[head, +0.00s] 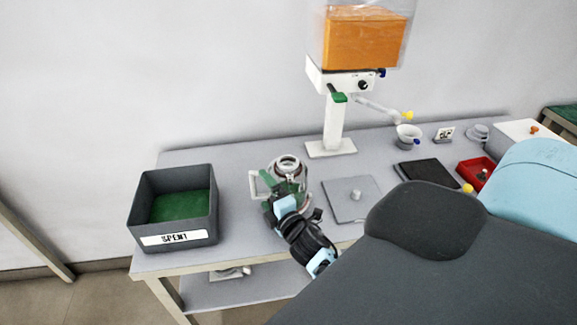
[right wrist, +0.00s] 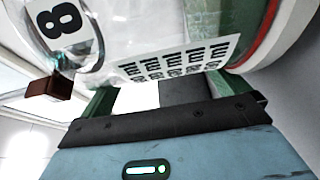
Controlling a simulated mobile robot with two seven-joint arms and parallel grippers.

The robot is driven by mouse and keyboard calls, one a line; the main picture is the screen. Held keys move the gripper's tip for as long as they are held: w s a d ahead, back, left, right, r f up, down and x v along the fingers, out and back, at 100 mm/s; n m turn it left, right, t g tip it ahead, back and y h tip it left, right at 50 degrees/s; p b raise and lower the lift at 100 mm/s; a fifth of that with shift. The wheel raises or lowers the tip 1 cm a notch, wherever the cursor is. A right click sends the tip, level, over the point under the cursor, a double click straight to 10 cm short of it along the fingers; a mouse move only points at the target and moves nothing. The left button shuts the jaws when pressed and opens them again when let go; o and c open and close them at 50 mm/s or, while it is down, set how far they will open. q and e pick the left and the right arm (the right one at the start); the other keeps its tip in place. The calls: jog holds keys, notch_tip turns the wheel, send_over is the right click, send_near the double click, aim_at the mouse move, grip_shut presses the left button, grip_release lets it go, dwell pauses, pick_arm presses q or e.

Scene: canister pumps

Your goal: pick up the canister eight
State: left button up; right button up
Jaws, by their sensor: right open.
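A clear canister (head: 290,178) with a pale handle on its left and a round opening on top stands on the table in the head view. In the right wrist view a clear canister wall (right wrist: 110,22) fills the top, with a label reading 8 and a label with repeated print. My right gripper (head: 274,200) is at the near left side of the canister, partly hiding it. Its green fingers show apart in the wrist view (right wrist: 160,95), close to the canister; contact cannot be told. My left gripper is not in view.
A dark bin (head: 173,240) labelled SPENT, with a green floor, stands left. A grey plate (head: 352,212) with a knob lies right of the canister. A dispenser stand (head: 335,125) with an orange-filled tank is behind. A dark tray (head: 430,173) and red tray (head: 475,172) are farther right.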

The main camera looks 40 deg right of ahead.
jog(key=shift+w+d, duration=0.15)
jog(key=shift+w, duration=0.8)
jog(key=c, duration=0.8)
jog(key=shift+r, duration=0.15)
